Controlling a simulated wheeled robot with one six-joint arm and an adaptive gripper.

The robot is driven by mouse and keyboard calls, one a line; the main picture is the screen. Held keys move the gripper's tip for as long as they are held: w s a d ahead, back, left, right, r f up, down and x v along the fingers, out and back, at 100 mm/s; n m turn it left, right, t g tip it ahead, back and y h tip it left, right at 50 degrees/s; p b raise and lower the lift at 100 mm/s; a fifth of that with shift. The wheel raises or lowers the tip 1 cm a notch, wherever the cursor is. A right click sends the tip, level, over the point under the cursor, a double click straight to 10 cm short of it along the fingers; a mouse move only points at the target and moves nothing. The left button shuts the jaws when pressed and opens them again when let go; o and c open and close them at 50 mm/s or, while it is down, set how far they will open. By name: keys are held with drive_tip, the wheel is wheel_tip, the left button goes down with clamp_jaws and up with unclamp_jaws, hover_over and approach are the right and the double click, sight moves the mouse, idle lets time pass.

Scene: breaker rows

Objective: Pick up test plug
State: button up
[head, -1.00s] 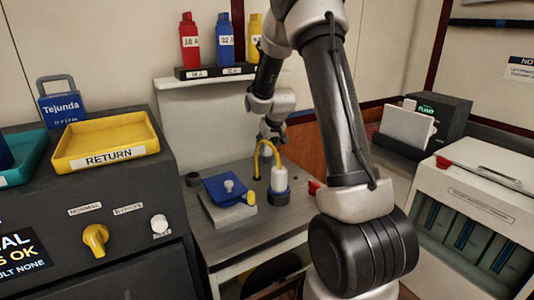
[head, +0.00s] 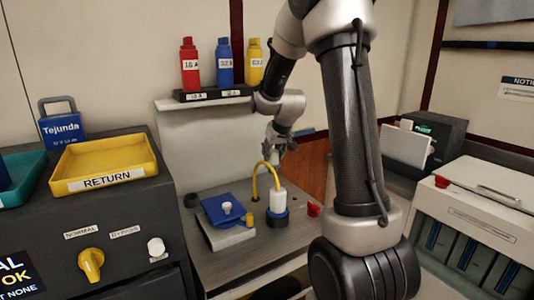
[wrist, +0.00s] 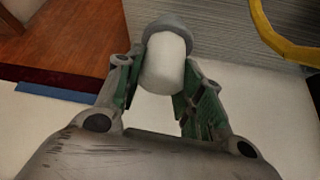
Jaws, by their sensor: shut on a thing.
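The test plug, which I take to be the white cylinder with a grey end (wrist: 163,65), sits between my gripper's fingers in the wrist view. The green pads touch its sides. In the head view my gripper (head: 281,145) is at the far side of the grey table, with the small pale plug (head: 274,158) under it. Whether the plug is clear of the table is hard to tell. A second white cylinder (head: 278,203) with a yellow cable stands upright in a blue ring on the table, nearer than my gripper.
A blue-lidded box (head: 226,211) lies left of the cabled cylinder. A red piece (head: 314,209) is to its right. A yellow RETURN tray (head: 150,173) is on the left console. Red, blue and yellow units (head: 225,63) stand on a shelf. The yellow cable (wrist: 275,35) arches near my gripper.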

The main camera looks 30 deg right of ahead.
drive_tip(key=s, duration=1.4)
drive_tip(key=shift+s+d, duration=0.3)
drive_tip(key=shift+s, duration=0.1)
drive_tip(key=shift+a, duration=0.1)
